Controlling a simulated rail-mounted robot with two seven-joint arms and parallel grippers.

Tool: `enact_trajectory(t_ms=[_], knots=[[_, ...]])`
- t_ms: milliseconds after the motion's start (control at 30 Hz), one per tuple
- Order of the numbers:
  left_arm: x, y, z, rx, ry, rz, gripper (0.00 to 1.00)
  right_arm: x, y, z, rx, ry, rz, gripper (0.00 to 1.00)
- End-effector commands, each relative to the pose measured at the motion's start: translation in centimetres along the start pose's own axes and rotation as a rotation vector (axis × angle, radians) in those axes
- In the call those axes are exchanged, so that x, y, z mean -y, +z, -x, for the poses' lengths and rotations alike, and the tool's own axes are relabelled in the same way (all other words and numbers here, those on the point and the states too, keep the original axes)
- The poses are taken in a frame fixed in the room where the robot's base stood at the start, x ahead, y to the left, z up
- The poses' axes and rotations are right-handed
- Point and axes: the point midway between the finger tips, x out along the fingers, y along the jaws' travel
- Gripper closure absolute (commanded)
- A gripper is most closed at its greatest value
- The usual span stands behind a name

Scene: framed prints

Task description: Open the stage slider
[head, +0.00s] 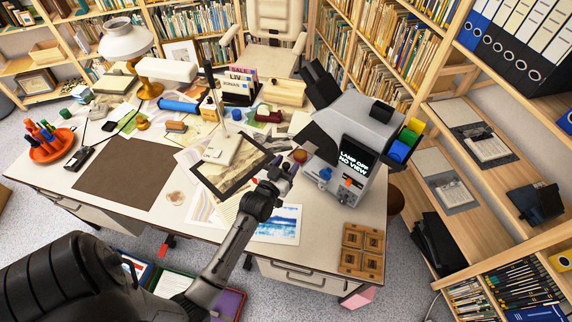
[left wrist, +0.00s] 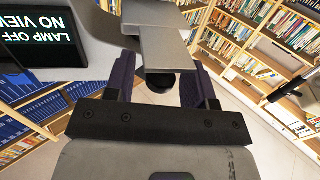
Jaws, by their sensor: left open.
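The grey viewer (head: 365,125) stands at the desk's right end. Its dark screen (head: 354,158) reads "LAMP OFF NO VIEW", and the screen (left wrist: 40,35) also shows at the upper left in the left wrist view. My left gripper (head: 281,172) is at the viewer's left front side, its purple fingers open. In the left wrist view, a grey plate (left wrist: 165,48) with a dark rounded knob (left wrist: 160,83) beneath lies between the fingers (left wrist: 163,72). It looks like the stage slider; I cannot tell whether the fingers touch it. My right gripper is out of view.
A blue knob (head: 325,174) and an orange switch (head: 349,184) are on the viewer's front. A wooden block tray (head: 361,250) lies at the desk's front right. Framed prints (head: 232,165) and papers cover the middle. A brown mat (head: 123,173) lies bare at left.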

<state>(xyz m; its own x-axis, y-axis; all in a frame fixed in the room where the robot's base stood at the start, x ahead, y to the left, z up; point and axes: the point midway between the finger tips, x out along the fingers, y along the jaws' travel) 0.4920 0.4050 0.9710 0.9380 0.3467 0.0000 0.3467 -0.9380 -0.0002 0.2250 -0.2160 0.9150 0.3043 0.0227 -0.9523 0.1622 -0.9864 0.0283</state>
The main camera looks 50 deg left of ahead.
Motion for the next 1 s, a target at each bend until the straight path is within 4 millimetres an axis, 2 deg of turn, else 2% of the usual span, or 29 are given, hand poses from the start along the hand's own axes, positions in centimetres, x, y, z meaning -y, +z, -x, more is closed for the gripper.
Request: enact_trajectory(t_ms=[167,267,700,1000], knots=[[0.0,0.0,0.5,0.001,0.000,0.000,0.50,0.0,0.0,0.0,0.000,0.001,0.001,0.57],[0.0,0.1,1.7,0.002,0.000,0.000,0.50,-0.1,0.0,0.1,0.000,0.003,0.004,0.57],[0.0,0.1,10.1,0.002,0.000,-0.001,0.50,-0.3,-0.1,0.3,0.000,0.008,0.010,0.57],[0.0,0.0,13.3,0.000,0.001,0.000,0.50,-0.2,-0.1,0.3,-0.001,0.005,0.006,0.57]])
